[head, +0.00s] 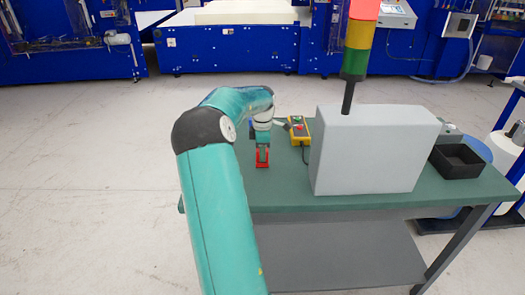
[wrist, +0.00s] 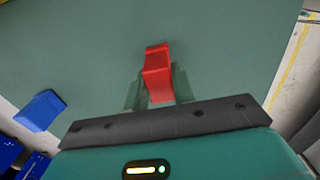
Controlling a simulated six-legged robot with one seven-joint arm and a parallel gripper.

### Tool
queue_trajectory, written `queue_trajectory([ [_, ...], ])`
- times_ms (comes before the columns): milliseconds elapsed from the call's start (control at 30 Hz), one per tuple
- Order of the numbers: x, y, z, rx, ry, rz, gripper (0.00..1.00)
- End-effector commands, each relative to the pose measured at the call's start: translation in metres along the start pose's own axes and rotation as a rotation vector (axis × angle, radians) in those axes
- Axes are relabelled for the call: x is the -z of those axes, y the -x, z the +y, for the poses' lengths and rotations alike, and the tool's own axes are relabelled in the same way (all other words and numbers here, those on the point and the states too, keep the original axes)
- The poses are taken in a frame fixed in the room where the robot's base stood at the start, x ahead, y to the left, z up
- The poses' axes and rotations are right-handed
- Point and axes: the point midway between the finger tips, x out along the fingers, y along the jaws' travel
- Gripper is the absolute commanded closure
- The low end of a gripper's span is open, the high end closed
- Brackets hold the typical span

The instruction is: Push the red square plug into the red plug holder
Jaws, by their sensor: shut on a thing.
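My gripper (wrist: 157,92) points down over the green table and is shut on a red piece (wrist: 157,76), which I take to be the red square plug. In the wrist view it sits between the two greenish fingers, with a darker red part at its far end. In the head view, red (head: 262,158) shows right under my gripper (head: 262,147), close to or on the tabletop. I cannot tell the plug and the red plug holder apart there. No separate red holder shows elsewhere.
A yellow control box (head: 299,131) lies just right of my gripper. A blue block (wrist: 40,110) shows in the wrist view. The table's front left is clear.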

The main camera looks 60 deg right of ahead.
Motion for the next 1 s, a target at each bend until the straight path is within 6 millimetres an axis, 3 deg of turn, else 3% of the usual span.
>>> queue_trajectory([
  [300,-0.0003,-0.006,-0.0003,0.001,-0.001,0.0,1.0],
  [333,-0.0003,-0.0064,-0.0003,0.001,-0.001,0.0,0.73],
  [467,-0.0002,-0.0063,-0.0003,0.001,-0.001,0.0,0.5],
  [1000,0.0,-0.0053,-0.0001,0.0,0.0,0.0,0.5],
])
